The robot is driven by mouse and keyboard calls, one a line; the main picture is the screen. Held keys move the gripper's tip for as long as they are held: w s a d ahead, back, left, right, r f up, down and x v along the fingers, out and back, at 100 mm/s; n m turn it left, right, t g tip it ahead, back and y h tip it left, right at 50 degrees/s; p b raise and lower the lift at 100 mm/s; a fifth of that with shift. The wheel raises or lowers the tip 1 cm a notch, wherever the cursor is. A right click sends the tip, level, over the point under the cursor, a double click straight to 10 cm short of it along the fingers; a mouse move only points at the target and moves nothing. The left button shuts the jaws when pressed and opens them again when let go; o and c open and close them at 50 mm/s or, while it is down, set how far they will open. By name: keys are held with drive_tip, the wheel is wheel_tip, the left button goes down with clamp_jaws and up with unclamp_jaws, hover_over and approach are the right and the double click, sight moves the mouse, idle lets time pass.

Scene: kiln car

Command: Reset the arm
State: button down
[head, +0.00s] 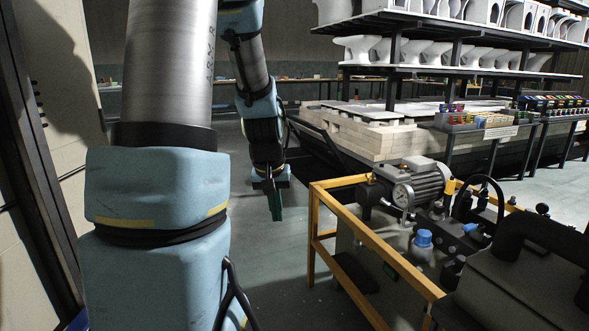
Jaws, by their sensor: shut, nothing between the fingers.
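My arm comes down from the top left of the head view, with light blue joint covers and grey links. My gripper (275,206) hangs at the end of the arm near the middle of the view, pointing down over the open floor. Its dark green fingers are together, with nothing between them. It is left of the yellow-framed cart and appears clear of it.
A yellow-framed cart (352,241) with a pump and gauge (403,193) stands at the lower right. Behind it are the brick kiln car (375,140), shelves of white ceramic ware (420,52) and a bench with coloured items (470,122). A pale wall panel (62,110) stands left. Floor (275,260) between is clear.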

drive_tip(key=s+a+r+g+p, duration=0.1)
drive_tip(key=s+a, duration=0.1)
drive_tip(key=s, duration=1)
wheel_tip(320, 180, up, 20)
drive_tip(key=p, duration=2)
drive_tip(key=shift+w+a+f+m+y, duration=0.2)
drive_tip(key=shift+f+m+y, duration=0.05)
drive_tip(key=shift+m+y, duration=0.15)
